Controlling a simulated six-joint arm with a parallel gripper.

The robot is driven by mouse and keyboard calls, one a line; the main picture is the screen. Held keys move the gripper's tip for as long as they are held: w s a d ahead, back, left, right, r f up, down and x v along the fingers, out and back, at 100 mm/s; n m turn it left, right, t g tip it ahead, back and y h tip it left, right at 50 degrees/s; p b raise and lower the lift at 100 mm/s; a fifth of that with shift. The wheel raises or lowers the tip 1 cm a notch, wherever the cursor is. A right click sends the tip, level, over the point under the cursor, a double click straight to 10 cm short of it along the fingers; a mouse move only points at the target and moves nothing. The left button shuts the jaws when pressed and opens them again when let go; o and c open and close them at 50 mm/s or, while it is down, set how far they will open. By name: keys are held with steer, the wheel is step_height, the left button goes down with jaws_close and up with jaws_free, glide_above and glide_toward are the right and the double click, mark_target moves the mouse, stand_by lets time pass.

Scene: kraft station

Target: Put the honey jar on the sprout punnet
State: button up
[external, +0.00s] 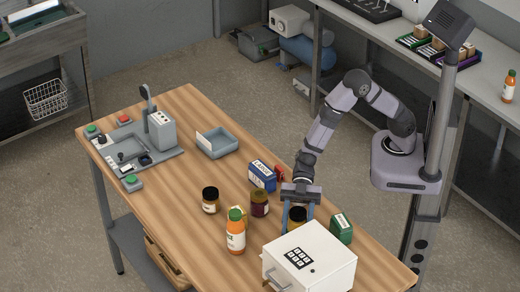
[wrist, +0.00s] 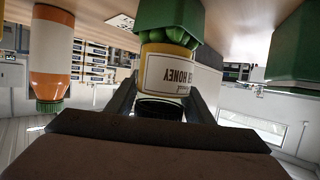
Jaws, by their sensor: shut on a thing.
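My gripper (external: 298,212) is low over the near right part of the table, behind the white box. It is shut on the honey jar (wrist: 168,72), a yellowish jar with a dark lid and a white label, upside down in the wrist view. Its dark lid (external: 297,213) shows between the fingers in the external view. The sprout punnet (wrist: 170,14), green with round sprouts, is right at the jar's base in the wrist view. The jar appears upright over it; I cannot tell whether they touch. The punnet is hidden in the external view.
A white box (external: 310,262) stands just in front of my gripper and a green box (external: 341,229) to its right. An orange bottle (external: 236,235) and two dark jars (external: 260,205) (external: 211,202) stand left. A blue box (external: 262,176) is behind. The table's middle left is clear.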

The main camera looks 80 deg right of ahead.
steer(key=shift+f, duration=0.1)
steer(key=o, duration=1.4)
steer(key=shift+r, duration=0.25)
steer(key=b+v, duration=0.1)
steer(key=v, duration=1.1)
steer(key=shift+f, duration=0.1)
